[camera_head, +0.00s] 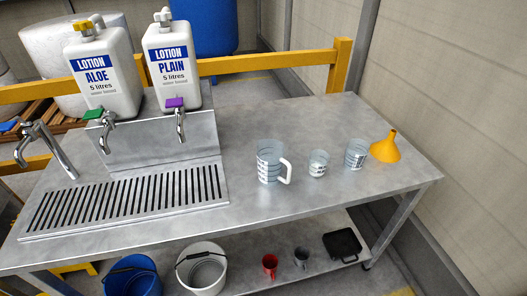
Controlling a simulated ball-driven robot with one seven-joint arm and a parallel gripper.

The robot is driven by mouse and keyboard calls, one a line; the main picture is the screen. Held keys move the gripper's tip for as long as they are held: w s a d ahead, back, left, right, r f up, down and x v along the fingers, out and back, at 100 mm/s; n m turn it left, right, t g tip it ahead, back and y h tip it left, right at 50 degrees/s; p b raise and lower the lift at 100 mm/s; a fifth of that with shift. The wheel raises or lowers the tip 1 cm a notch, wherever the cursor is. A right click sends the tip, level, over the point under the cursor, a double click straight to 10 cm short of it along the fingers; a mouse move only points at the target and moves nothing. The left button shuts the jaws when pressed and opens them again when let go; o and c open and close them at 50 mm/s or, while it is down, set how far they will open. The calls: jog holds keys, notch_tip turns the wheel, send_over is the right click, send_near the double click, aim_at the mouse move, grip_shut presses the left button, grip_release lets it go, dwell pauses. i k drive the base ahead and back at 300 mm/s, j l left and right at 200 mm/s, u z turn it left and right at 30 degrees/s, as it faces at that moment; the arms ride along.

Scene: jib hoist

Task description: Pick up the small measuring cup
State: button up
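The small measuring cup (318,163) stands upright on the metal bench, right of the middle of the head view. It is clear, with dark markings on its side. A larger clear measuring jug (269,162) with a white handle stands to its left. A mid-sized clear cup (355,154) with dark markings stands to its right. The cups stand apart from each other. My gripper is not in view.
An orange funnel (386,149) stands near the bench's right end. Two lotion containers (107,70) (171,66) with taps stand above a slotted drain (130,198) at left. Buckets (202,268), a red mug (270,265) and a grey mug sit below. The bench front (300,205) is clear.

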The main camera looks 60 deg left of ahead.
aim_at(318, 160)
jog(key=u, duration=1.2)
